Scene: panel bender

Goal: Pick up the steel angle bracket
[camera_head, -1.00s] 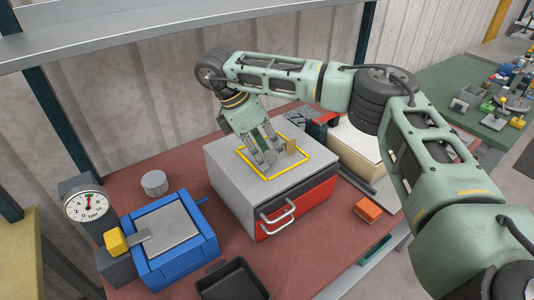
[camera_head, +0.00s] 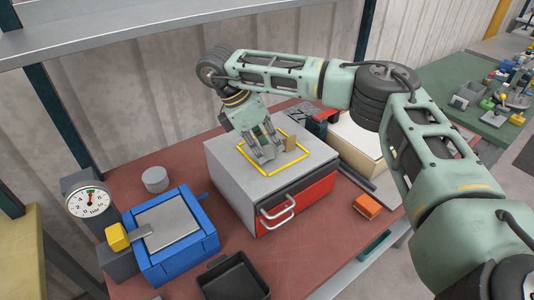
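My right gripper (camera_head: 266,153) points down over the top of a grey cabinet (camera_head: 231,168), inside a yellow square outline (camera_head: 314,170). A small grey metal piece, possibly the steel angle bracket, seems to be at its fingertips. It blends with the grey fingers, so I cannot tell whether they are shut on it. My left gripper is not in view.
The cabinet has a red front (camera_head: 310,199) with pale handles. Left are a blue-framed bender (camera_head: 180,262), a gauge (camera_head: 91,200) and a grey cylinder (camera_head: 155,180). A black tray (camera_head: 232,279) is in front, an orange block (camera_head: 367,206) right. A shelf (camera_head: 180,20) hangs above.

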